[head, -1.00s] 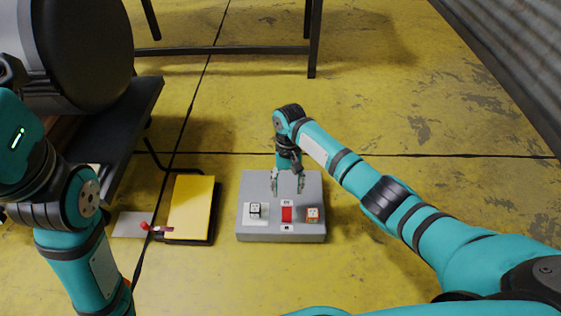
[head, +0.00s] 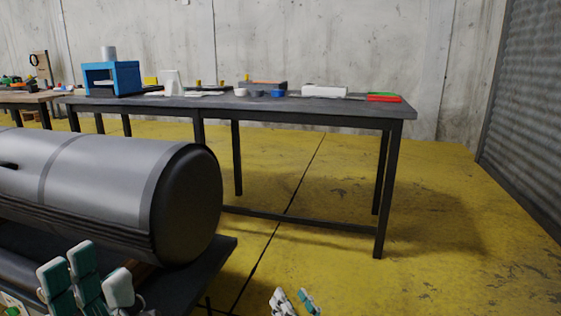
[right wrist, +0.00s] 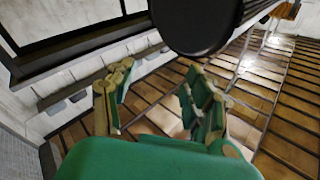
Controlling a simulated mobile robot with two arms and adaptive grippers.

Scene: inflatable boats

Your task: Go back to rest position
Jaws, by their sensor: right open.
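My left gripper (head: 88,282) shows at the lower left edge of the head view, in front of the dark bench with the grey roll. Its white-tipped teal fingers stand apart, with nothing seen between them. My right gripper (head: 294,303) shows only as fingertips at the bottom edge of the head view, over the yellow floor. In the right wrist view its green fingers (right wrist: 160,104) are spread apart and empty.
A large grey roll (head: 95,178) lies on a dark bench (head: 205,262) at the left. A long dark table (head: 270,105) with a blue frame (head: 112,78) and small items stands behind. Yellow floor (head: 450,200) is clear at right. A corrugated wall (head: 535,110) bounds the right.

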